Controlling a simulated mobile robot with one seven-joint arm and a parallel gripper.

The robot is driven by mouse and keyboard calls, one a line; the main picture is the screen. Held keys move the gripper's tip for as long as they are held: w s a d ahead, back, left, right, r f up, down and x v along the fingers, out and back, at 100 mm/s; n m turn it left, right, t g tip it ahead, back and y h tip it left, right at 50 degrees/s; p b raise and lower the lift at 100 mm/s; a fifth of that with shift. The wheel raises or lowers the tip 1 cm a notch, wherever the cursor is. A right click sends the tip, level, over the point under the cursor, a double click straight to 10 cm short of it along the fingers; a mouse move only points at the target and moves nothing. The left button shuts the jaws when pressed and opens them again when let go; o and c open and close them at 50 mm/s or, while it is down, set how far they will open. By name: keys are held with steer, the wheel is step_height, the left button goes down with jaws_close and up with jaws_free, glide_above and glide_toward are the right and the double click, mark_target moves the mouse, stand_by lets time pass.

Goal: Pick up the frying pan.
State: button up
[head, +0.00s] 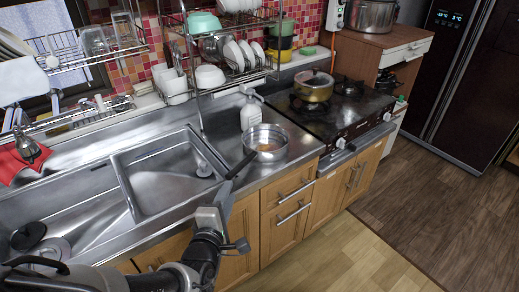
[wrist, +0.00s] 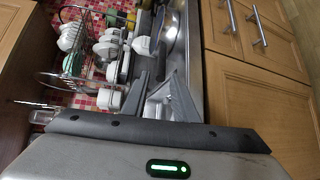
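The frying pan (head: 279,152) is a round, shiny metal pan on the steel counter, between the sink and the stove. Its dark handle (head: 243,165) points toward the front left, toward my gripper (head: 226,191). In the wrist view the pan (wrist: 171,28) is at the top, with its handle running down toward my gripper (wrist: 161,78). The two fingers look spread apart there, near the handle's end. I cannot tell whether the handle's tip lies between them. The pan rests on the counter.
A white soap bottle (head: 251,115) stands just behind the pan. The sink (head: 170,175) is to the left. The stove (head: 335,110) with a lidded pot (head: 312,88) is to the right. A dish rack (head: 245,75) hangs above the counter.

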mark_target(241, 166)
steer(key=x, duration=0.5)
steer(key=b+x, duration=0.1)
steer(key=x, duration=0.4)
steer(key=b+x, duration=0.1)
steer(key=x, duration=0.5)
steer(key=shift+f, duration=0.25)
jaws_close()
